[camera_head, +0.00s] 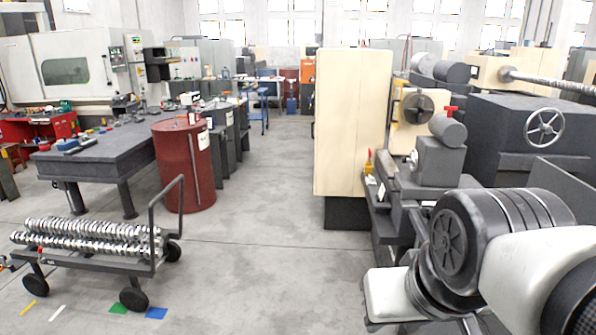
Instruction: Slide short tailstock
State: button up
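A small grey tailstock-like unit (438,160) sits on the lathe bed at the right. It has a rounded barrel on top and a red lever. A larger dark block (510,125) with a spoked handwheel (543,127) stands behind it to the right. I cannot tell for certain which of these is the short tailstock. My arm fills the lower right corner, in front of the lathe, and hides part of its near end. No gripper fingers show. The arm appears apart from the small grey unit.
The cream lathe headstock cabinet (352,122) and round chuck (418,108) stand left of the small unit. A cart (88,262) with shiny crankshaft-like parts is at lower left. A red drum (184,165) stands by a dark workbench (100,150). The middle floor is clear.

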aim_at(441, 155)
jog(key=i, duration=1.6)
jog(key=i+j+z, duration=0.1)
jog(key=i, duration=1.5)
jog(key=i+z, duration=0.1)
jog(key=z, duration=0.75)
jog(key=i+j+z, duration=0.1)
jog(key=z, duration=0.35)
